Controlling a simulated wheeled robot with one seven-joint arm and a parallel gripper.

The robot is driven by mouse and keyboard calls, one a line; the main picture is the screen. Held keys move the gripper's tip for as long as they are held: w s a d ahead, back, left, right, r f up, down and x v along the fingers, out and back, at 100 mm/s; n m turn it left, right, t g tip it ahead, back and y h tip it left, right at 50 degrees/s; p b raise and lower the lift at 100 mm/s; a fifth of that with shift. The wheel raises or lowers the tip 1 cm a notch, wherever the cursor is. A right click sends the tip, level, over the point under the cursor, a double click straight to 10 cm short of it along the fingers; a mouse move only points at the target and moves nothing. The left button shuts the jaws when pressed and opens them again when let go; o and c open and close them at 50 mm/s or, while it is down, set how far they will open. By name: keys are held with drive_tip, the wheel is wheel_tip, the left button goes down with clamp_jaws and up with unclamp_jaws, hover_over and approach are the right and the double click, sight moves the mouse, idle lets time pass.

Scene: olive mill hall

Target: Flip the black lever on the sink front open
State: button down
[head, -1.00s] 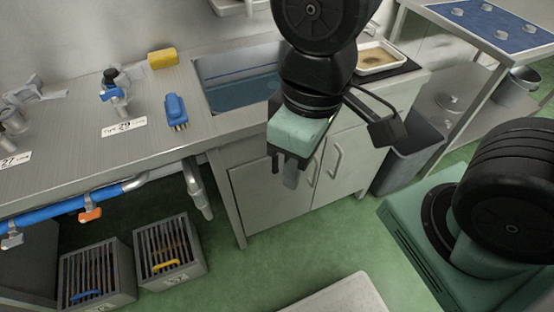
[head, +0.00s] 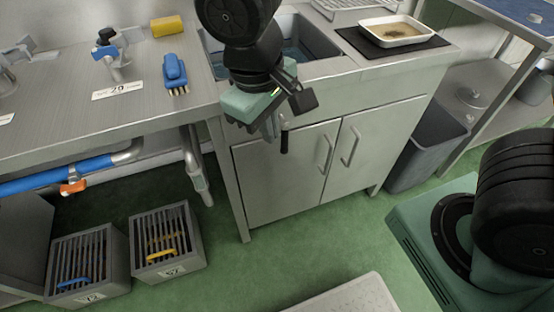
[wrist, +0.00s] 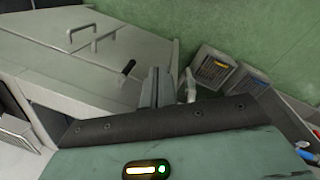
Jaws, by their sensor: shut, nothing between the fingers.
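The black lever (head: 284,142) is on the sink front, near the top of the cabinet above the left door. In the head view its black handle hangs roughly downward. It also shows in the wrist view (wrist: 128,67), left of the fingers. My gripper (head: 268,128) is shut and empty, just left of the lever in the head view, with its fingers pointing down. In the wrist view the shut fingers (wrist: 155,86) are close to the lever, with a small gap showing between them. The lever's mount is partly hidden by my gripper in the head view.
The sink basin (head: 318,38) is above the two-door cabinet (head: 300,178). A dark grey bin (head: 425,150) stands to its right. Two slatted crates (head: 165,243) and a blue pipe (head: 55,178) are at left.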

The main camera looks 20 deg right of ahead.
drive_tip(key=w+f+t+h+b, duration=0.1)
drive_tip(key=w+f+h+b, duration=0.1)
drive_tip(key=w+f+b, duration=0.4)
wheel_tip(320, 180, down, 4)
drive_tip(key=shift+w+a+f+m+t, duration=0.1)
drive_tip(key=shift+w+a+m+t, duration=0.3)
drive_tip(key=shift+w, duration=0.7)
drive_tip(key=b, duration=0.2)
hover_over(282, 153)
drive_tip(key=s+a, duration=0.1)
drive_tip(key=a, duration=0.1)
drive_tip(key=shift+d+f, duration=0.1)
drive_tip(key=shift+f, duration=4.5)
